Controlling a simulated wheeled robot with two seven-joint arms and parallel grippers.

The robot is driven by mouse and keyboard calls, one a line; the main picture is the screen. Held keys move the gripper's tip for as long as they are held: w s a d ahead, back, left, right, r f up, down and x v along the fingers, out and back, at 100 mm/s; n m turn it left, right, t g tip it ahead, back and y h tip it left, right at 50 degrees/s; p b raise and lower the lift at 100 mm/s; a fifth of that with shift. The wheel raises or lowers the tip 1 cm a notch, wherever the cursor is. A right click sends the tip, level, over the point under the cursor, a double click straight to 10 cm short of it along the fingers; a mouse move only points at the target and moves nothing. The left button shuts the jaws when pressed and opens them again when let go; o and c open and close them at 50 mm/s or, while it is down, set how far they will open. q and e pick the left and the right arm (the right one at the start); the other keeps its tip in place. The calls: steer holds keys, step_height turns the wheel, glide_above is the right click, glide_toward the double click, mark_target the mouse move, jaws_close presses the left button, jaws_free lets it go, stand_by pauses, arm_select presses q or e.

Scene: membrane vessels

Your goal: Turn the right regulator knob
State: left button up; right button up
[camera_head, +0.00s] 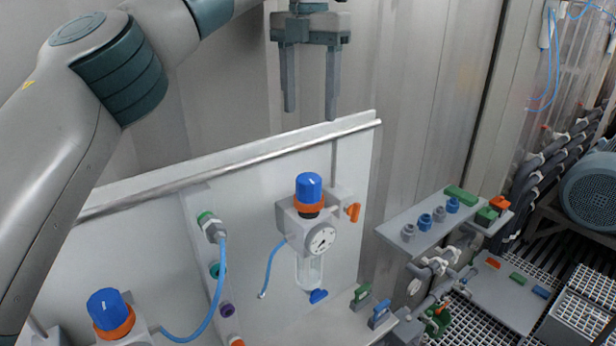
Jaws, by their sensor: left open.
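The right regulator knob (309,187) is a blue cap with a white mark on top and an orange ring below it. It sits upright on a grey regulator body with a round gauge (321,240) and a clear bowl, fixed to a pale panel (265,200). A second blue knob (107,308) stands at the lower left. My left gripper (310,112) is open and empty, fingers pointing down, and appears above the panel's top edge and the right knob. It touches nothing that I can see. My right gripper is not in view.
A metal rail (230,165) runs along the panel's top edge. A blue hose (222,285) loops between the regulators. A shelf with blue and grey fittings (425,221) stands at right.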

mark_target(308, 178)
arm_select(q)
steer(key=shift+a+r, duration=0.15)
stand_by(0.3)
step_height(308, 178, down, 18)
steer(key=p, duration=0.6)
steer(key=shift+r, duration=0.25)
